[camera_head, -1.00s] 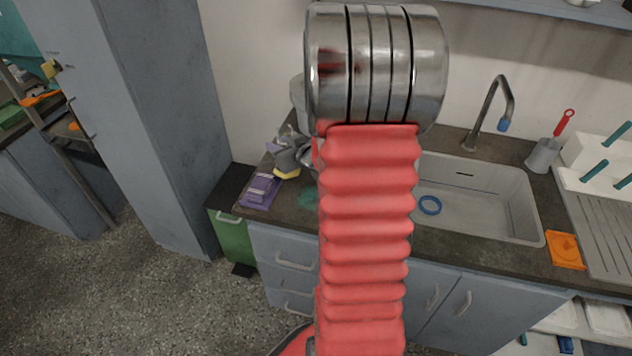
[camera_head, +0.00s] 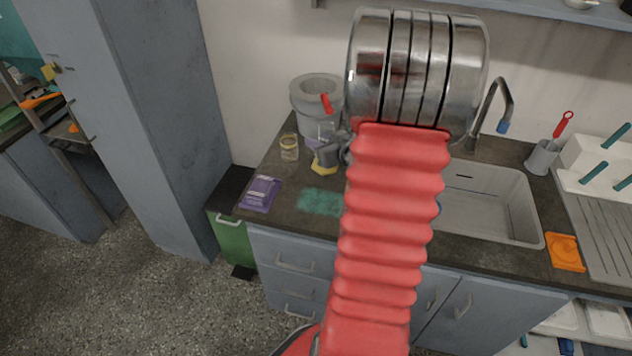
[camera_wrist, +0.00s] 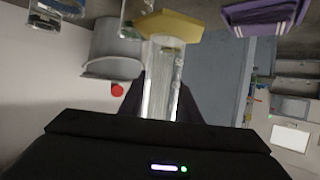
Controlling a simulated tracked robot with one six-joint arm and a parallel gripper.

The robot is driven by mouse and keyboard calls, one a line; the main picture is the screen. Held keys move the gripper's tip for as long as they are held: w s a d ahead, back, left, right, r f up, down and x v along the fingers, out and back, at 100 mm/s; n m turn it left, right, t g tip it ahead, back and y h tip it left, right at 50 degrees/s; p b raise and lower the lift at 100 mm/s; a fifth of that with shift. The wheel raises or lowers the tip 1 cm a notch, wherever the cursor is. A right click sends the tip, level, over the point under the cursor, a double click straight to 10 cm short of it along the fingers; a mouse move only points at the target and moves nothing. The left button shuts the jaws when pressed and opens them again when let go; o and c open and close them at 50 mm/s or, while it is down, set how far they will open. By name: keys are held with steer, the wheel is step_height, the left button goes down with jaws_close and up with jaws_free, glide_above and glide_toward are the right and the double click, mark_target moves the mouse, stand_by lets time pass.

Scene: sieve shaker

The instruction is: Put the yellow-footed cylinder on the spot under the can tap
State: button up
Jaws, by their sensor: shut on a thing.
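The cylinder is clear with a yellow six-sided foot (camera_wrist: 168,25); its clear tube (camera_wrist: 163,82) sits between the dark fingers of my gripper (camera_wrist: 162,98) in the wrist view. In the head view its yellow foot (camera_head: 324,167) shows just below my gripper (camera_head: 331,152), over the counter in front of the can. The grey can (camera_head: 312,93) stands at the back of the counter with a red tap (camera_head: 326,104). In the wrist view the can (camera_wrist: 113,66) and the red tap (camera_wrist: 117,90) are left of the cylinder. The spot under the tap is hidden.
A glass jar (camera_head: 289,148) stands left of my gripper. A purple packet (camera_head: 260,193) lies at the counter's left end, and a teal patch (camera_head: 318,202) marks the counter front. The sink (camera_head: 495,205) is to the right. My red arm covers the middle.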

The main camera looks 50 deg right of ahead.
steer(key=shift+f, duration=2.9)
steer(key=shift+f, duration=2.05)
steer(key=shift+f, duration=0.1)
steer(key=o, duration=1.2)
steer(key=v, duration=1.2)
